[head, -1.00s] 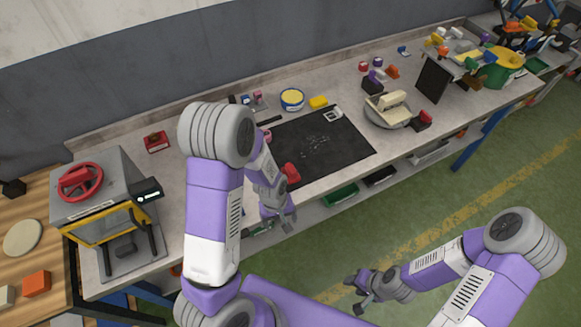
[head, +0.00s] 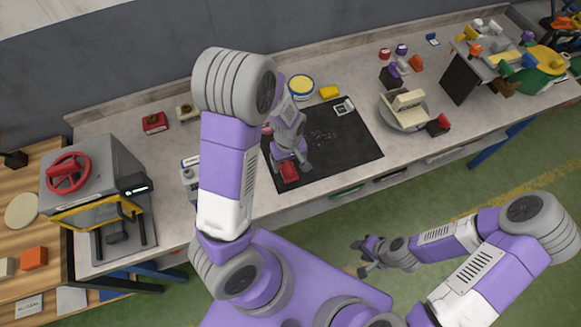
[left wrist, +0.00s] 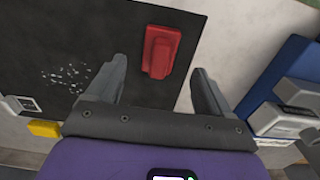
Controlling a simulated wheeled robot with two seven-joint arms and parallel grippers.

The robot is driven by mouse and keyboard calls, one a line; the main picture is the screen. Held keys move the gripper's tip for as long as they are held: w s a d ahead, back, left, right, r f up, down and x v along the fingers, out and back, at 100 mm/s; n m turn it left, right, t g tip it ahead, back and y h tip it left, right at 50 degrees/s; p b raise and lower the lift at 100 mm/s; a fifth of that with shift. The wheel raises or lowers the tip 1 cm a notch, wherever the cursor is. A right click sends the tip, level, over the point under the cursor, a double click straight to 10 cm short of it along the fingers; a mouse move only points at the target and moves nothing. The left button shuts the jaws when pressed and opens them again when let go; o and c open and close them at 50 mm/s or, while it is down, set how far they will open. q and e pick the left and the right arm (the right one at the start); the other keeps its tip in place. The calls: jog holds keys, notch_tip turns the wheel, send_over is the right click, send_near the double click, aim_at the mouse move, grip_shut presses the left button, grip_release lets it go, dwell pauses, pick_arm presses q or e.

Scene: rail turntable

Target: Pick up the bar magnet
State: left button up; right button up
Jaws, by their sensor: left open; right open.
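A red block (head: 289,173) with a raised ridge lies on the black mat (head: 345,160) near its front left corner. It may be the bar magnet, but I cannot tell for sure. In the left wrist view the red block (left wrist: 160,50) lies between and beyond the fingertips. My left gripper (head: 290,162) is open and empty above it, with one finger to each side in the wrist view (left wrist: 159,68). My right gripper (head: 364,258) is open and empty, out over the floor in front of the bench.
Pale filings (left wrist: 66,76) are scattered on the mat. A yellow block (head: 329,91) and a round yellow tin (head: 301,86) stand behind it. A grey bowl (head: 405,112) holding a cream object is to the right. A press with a red wheel (head: 68,172) stands left.

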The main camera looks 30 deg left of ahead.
aim_at(289, 167)
pick_arm(q)
notch_tip(289, 167, down, 5)
jog(key=shift+w+a, duration=0.1)
jog(key=c, duration=1.4)
notch_tip(289, 167, up, 10)
jog(key=shift+r+p, duration=0.1)
jog(key=shift+p, duration=0.4)
